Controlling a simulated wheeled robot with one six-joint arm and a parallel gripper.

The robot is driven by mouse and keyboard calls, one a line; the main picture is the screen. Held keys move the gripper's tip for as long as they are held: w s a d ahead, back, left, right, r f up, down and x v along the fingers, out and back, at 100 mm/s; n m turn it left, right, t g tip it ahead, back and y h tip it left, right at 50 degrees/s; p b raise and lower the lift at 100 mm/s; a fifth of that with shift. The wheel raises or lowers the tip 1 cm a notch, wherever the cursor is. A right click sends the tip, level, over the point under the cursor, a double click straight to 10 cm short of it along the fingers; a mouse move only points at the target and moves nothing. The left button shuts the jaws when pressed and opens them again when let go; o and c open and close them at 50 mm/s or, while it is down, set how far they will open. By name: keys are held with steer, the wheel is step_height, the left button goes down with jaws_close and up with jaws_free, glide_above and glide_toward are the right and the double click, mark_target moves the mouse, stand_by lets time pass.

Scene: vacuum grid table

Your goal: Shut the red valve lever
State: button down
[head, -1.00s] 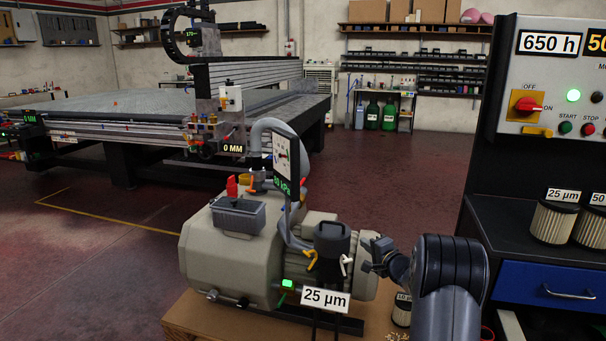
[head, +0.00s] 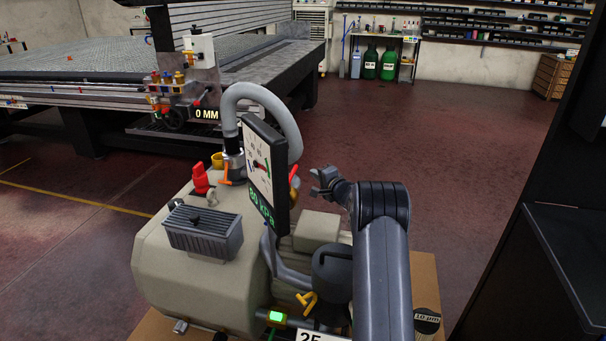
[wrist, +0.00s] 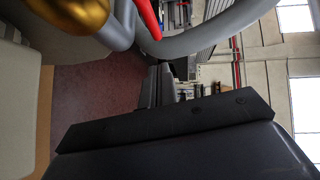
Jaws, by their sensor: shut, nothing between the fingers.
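A red lever (head: 295,184) shows partly beside the right edge of the gauge, near the hose; the gauge hides the rest. A red lever part (wrist: 149,18) also shows at the top of the wrist view, beside the grey hose (wrist: 215,32). Another red handle (head: 201,179) stands upright on top of the beige pump (head: 155,265), left of the gauge. My gripper (head: 318,184) is shut and empty, just right of the gauge and the partly hidden red lever, with a small gap seen between.
The gauge (head: 262,160) on its dark panel stands between the pump top and my gripper. The grey hose (head: 285,104) arches behind it. Yellow handles (head: 308,302) sit low at the front. A dark cabinet (head: 545,250) stands right; open floor lies behind.

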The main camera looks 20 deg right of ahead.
mark_target(292, 175)
steer(key=shift+w+a+f, duration=0.25)
steer(key=shift+w+a, duration=0.65)
steer(key=shift+w, duration=0.1)
steer(key=shift+w+a+f, duration=0.2)
steer(key=shift+w+a, duration=0.7)
steer(key=shift+w, duration=0.05)
steer(key=shift+d+y, duration=0.25)
steer(key=shift+y, duration=0.05)
